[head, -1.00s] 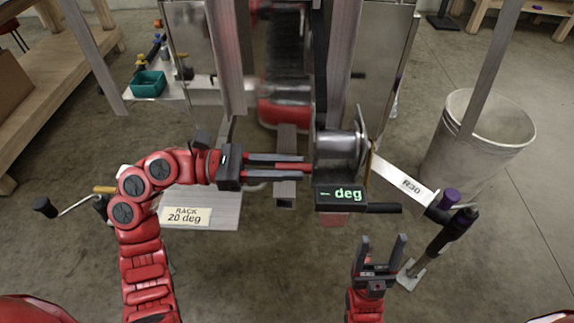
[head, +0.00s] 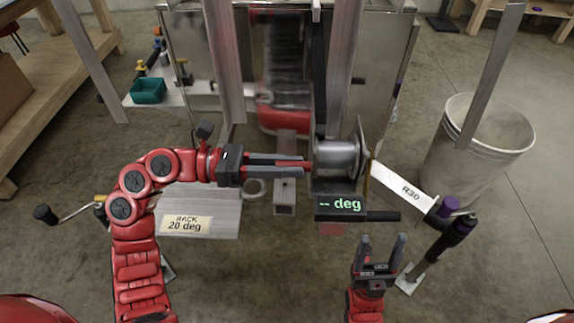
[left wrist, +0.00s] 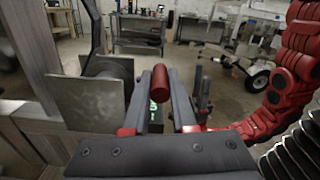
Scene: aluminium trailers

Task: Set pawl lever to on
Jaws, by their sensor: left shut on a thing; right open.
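My left gripper (head: 308,161) reaches in from the left, level with the metal winch drum (head: 338,157), its fingertips close to the drum's left side. The left wrist view shows a red cylindrical grip (left wrist: 158,82) between its two fingers (left wrist: 160,100); it looks like the pawl lever's handle. The gripper is shut on it. The rest of the lever and the pawl are hidden, so its on or off position cannot be read. My right gripper (head: 380,246) is open and empty below the winch, pointing up.
A display (head: 340,205) under the drum reads "-- deg". A white arm marked R30 (head: 405,190) slopes down right of the drum. A "RACK 20 deg" label (head: 186,224) is at left, a crank (head: 75,212) beyond it. A white bin (head: 480,145) stands right.

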